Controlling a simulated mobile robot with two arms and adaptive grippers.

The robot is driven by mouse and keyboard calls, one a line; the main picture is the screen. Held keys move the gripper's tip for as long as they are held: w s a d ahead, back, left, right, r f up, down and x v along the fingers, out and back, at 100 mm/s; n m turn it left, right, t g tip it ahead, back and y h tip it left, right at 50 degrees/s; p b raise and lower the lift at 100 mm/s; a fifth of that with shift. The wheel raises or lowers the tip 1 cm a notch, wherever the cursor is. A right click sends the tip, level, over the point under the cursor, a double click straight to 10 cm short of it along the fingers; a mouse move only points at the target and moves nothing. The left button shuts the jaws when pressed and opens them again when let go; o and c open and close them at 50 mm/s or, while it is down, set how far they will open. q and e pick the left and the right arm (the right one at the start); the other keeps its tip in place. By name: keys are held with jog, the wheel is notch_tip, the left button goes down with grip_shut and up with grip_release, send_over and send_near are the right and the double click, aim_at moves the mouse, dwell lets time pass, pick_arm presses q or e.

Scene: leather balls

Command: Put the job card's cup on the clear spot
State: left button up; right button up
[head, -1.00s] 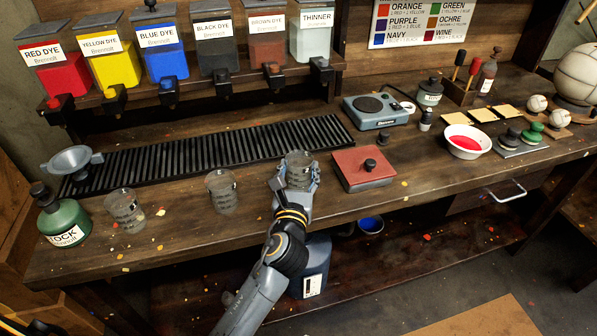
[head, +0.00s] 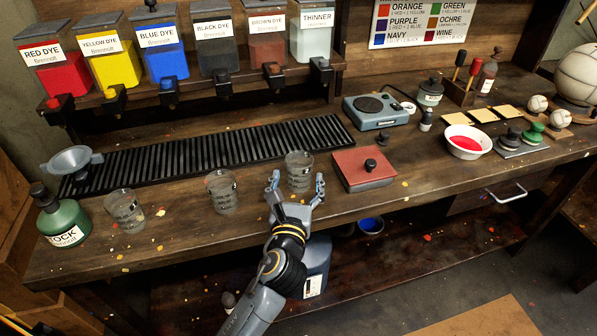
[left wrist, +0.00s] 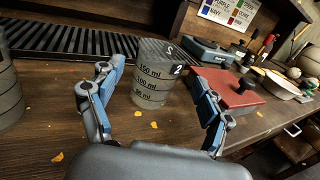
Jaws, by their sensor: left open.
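A clear measuring cup (head: 299,171) stands upright on the bench between the black slatted rack and the red-lidded box. In the left wrist view the same cup (left wrist: 152,82) shows volume marks and a "2". My left gripper (head: 295,184) is open just in front of this cup, its fingers apart and nothing held; it also shows in the left wrist view (left wrist: 160,95). A second cup (head: 222,191) stands to its left, and a third cup (head: 125,210) stands further left. I cannot make out a job card. My right gripper is not in view.
The slatted rack (head: 205,155) runs behind the cups. The red-lidded box (head: 363,169) is close right of the nearest cup. Dye tanks (head: 160,52) line the shelf behind.

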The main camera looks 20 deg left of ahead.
pick_arm(q)
jog(key=s+d, duration=0.1)
jog(key=s, duration=0.7)
jog(key=shift+s+d+b, duration=0.25)
jog(key=shift+d+b, duration=0.1)
